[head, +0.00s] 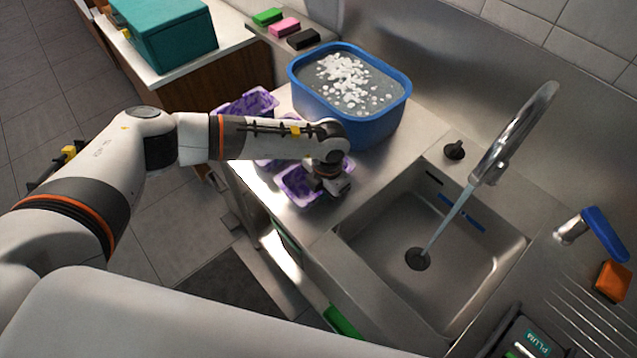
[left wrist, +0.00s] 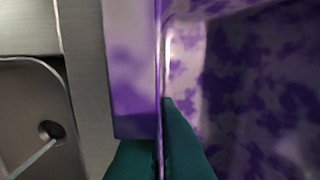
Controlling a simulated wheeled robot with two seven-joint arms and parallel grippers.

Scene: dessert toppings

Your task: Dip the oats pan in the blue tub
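The blue tub (head: 360,130) stands on the steel counter, full of water with white foam on top. Several white pans with purple smears stand in a row left of it. My left gripper (head: 328,188) is over the nearest purple-smeared pan (head: 292,190). In the left wrist view, the teal fingers (left wrist: 162,145) are shut on the thin wall of this pan (left wrist: 250,90), one finger on each side. The pan seems to rest on the counter. I see no label telling which pan holds oats. My right gripper is out of view.
Another purple-smeared pan (head: 262,100) stands farther back, left of the tub. The sink (head: 430,250) with its running tap (head: 515,135) is to the right. Green, pink and black sponges (head: 284,27) lie behind. A teal box (head: 165,35) stands at back left.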

